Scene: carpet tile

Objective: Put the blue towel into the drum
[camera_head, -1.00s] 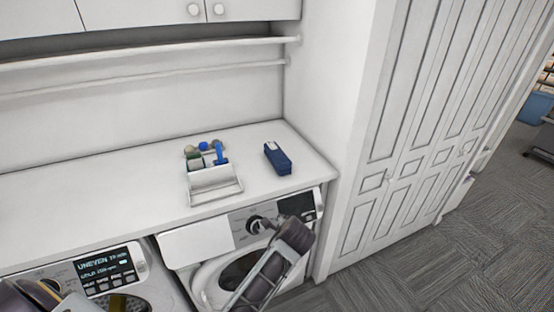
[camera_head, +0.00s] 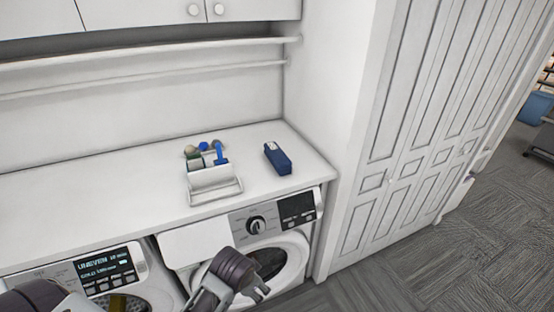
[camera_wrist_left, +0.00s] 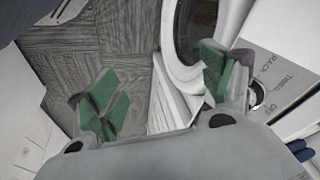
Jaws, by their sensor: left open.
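I cannot make out a blue towel for certain. A dark blue block-like thing (camera_head: 277,158) with a white patch lies on the countertop at the right; I cannot tell if it is cloth. Dark blue rounded shapes (camera_wrist_left: 300,150) show at the lower right edge of the left wrist view. The right machine (camera_head: 292,248) has a round front; my arm partly covers it, and its drum interior is hard to see. My left gripper (camera_wrist_left: 160,98) is open and empty, its green pads wide apart, near a machine's round front. My right gripper is not recognisable in the head view.
A white caddy (camera_head: 214,184) with small bottles and a blue brush stands on the white countertop (camera_head: 110,195). A second machine (camera_head: 112,270) with a lit display is at lower left. A tall white panelled closet (camera_head: 400,140) stands right. The carpet floor (camera_head: 440,270) there is clear.

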